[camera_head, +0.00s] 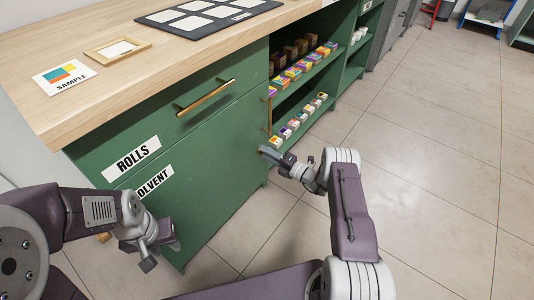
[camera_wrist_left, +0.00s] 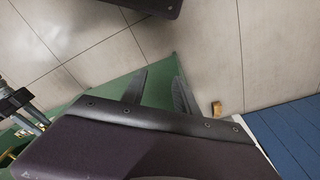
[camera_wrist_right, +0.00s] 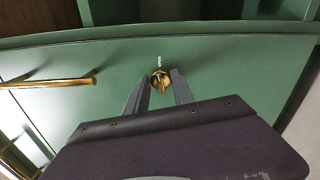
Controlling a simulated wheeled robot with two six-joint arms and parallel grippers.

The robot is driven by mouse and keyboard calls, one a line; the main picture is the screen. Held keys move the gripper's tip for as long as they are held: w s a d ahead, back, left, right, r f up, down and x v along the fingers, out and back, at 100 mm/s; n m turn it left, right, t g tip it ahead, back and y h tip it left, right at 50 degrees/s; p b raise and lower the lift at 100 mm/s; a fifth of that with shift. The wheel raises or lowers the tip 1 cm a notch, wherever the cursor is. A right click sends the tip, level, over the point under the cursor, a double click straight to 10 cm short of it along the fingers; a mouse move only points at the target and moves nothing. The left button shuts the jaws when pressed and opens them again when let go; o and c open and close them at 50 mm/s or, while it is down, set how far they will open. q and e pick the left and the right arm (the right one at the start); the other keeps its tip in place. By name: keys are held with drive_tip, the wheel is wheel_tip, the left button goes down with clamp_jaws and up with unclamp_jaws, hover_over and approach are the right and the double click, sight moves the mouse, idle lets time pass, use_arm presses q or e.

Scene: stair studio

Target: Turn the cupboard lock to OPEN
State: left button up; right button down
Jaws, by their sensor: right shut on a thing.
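The cupboard lock (camera_wrist_right: 161,79) is a small round brass piece on the green cupboard front, with a narrow upright knob and a small white mark above it. In the right wrist view, my right gripper (camera_wrist_right: 163,90) has its fingertips on both sides of the knob and is shut on it. My left gripper (camera_head: 160,246) is low in front of the cupboard, open and empty in the left wrist view (camera_wrist_left: 160,85).
The green cupboard (camera_head: 205,190) has a drawer with a brass bar handle (camera_head: 207,97), a ROLLS label (camera_head: 131,159) and a partly hidden SOLVENT label (camera_head: 153,182). Shelves with small boxes (camera_head: 295,73) stand behind my right gripper. Tiled floor (camera_head: 430,150) is clear at right.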

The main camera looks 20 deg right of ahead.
drive_tip(key=shift+m, duration=1)
drive_tip(key=c, duration=1.1)
unclamp_jaws()
drive_tip(key=p+v, duration=0.4)
drive_tip(key=v, duration=0.5)
drive_tip(key=shift+p, duration=0.3)
